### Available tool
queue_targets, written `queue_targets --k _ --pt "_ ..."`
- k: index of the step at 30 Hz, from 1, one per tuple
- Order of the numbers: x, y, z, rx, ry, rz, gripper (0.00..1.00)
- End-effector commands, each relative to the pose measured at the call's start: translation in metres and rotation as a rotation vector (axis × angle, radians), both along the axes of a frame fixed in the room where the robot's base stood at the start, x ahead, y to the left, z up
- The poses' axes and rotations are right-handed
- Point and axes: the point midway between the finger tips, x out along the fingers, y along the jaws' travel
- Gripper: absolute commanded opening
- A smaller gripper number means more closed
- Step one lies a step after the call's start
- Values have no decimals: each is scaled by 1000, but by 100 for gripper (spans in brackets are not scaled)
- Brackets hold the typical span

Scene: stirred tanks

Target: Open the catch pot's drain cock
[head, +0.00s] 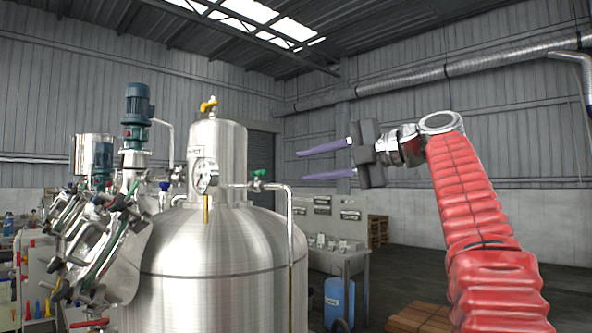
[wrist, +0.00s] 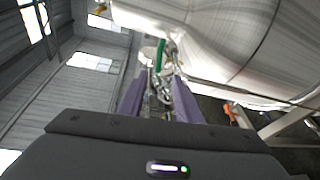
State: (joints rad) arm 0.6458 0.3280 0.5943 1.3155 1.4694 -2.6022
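A small steel pot with a domed top (head: 218,150) stands on a large steel tank (head: 215,262). I cannot tell for sure that it is the catch pot. It carries a round gauge (head: 205,176) and a yellow-handled valve (head: 209,105) on top. A green-handled cock (head: 259,181) sits on a side pipe at its right; which cock is the drain is not clear. My gripper (head: 300,166) is raised to the right of the pot, its purple fingers apart and empty, pointing left. In the wrist view, a green handle (wrist: 160,55) shows beyond the fingertips (wrist: 162,76).
Clamps, hoses and a motor (head: 137,104) crowd the left of the tank. A bent pipe (head: 291,225) runs down its right side. A blue drum (head: 339,298) and a grey bench (head: 340,252) stand behind. An orange handle (wrist: 229,113) shows right in the wrist view.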

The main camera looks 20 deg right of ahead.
Motion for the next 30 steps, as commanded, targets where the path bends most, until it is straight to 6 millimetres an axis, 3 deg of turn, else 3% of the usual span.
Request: queue_targets --k 6,15,23,30 --pt "-13 -11 3 1 -2 0 31" --pt "-15 -11 3 0 -3 1 31" --pt "-10 -12 -4 50 59 -27 13" --pt "5 -15 -36 253 293 -146 0"
